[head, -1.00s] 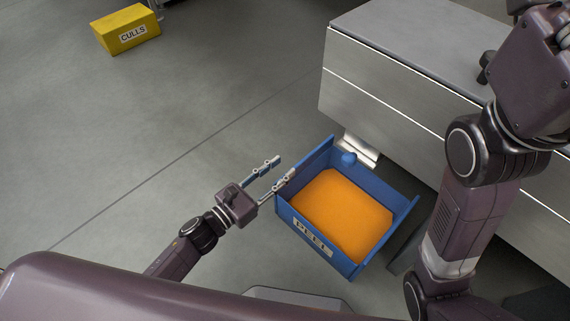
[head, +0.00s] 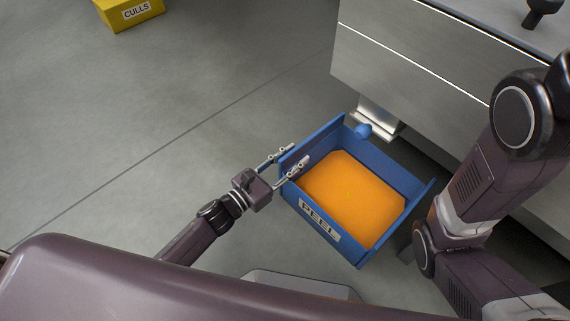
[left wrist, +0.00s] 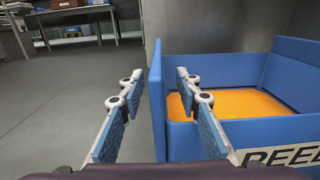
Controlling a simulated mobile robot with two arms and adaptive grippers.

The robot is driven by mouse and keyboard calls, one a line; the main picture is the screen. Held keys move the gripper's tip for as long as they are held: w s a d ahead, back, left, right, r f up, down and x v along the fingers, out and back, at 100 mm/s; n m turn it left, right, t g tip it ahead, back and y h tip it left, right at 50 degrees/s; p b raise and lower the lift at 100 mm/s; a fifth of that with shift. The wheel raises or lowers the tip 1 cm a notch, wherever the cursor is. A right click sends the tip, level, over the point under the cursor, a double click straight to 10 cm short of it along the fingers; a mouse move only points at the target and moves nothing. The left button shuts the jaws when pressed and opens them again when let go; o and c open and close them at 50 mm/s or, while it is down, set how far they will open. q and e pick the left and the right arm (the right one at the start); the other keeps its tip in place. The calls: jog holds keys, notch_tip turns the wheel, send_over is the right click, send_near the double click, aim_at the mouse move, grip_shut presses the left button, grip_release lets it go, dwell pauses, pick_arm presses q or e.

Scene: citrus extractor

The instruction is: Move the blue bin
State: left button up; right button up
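The blue bin (head: 320,224) labelled PEEL sits low in front of the metal machine, with an orange layer (head: 352,194) inside. In the head view my left gripper (head: 284,164) is at the bin's left wall, one finger on its outer side and the other over the inner side. In the left wrist view the open fingers (left wrist: 157,98) stand apart on either side of that blue wall (left wrist: 156,92), with gaps showing. Contact with the wall cannot be made out. My right arm shows at the right, but its gripper is out of view.
The steel machine (head: 420,75) stands behind and right of the bin, with a metal chute (head: 376,118) at the bin's back edge. A yellow CULLS bin (head: 132,12) is at the far left. The grey floor left of the blue bin is clear.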

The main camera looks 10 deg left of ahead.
aim_at(304, 149)
pick_arm(q)
jog(key=shift+b+x, duration=0.7)
jog(key=shift+x, duration=1.5)
grip_shut()
